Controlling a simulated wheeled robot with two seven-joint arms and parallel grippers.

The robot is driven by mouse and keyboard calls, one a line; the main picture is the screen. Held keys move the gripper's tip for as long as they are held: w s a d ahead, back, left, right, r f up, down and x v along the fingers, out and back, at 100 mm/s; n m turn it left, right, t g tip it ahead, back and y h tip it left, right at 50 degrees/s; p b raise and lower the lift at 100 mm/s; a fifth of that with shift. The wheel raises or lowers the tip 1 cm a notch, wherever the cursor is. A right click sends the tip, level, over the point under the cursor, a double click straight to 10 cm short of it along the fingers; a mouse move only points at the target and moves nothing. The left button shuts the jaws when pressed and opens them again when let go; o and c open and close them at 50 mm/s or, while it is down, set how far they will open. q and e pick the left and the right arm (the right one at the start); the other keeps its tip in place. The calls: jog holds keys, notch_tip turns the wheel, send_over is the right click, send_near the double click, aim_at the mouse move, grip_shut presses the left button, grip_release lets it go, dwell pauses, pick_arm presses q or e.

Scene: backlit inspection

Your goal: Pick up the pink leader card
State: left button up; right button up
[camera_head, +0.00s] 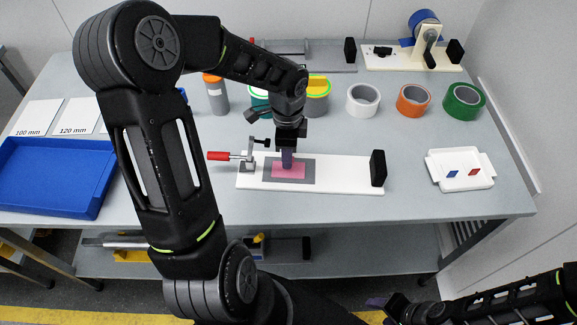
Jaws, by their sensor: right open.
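The pink leader card (296,171) lies flat on a grey patch of the white fixture board (345,178), near the front middle of the table. My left gripper (287,165) points down right over the card, its fingertips covering part of the card's upper edge. I cannot tell whether the fingertips touch it or whether the jaws are open. My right gripper (374,302) is open and empty, low at the bottom right, in front of the table and away from the card.
A red-handled clamp (222,156) stands at the board's left, a black block (377,168) at its right end. Tape rolls (413,100) and a grey bottle (216,97) stand behind. A blue tray (55,180) is left, a small white tray (460,170) right.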

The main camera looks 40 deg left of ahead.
pick_arm(q)
jog(key=shift+c, duration=0.2)
grip_shut()
jog(key=shift+r, duration=0.1)
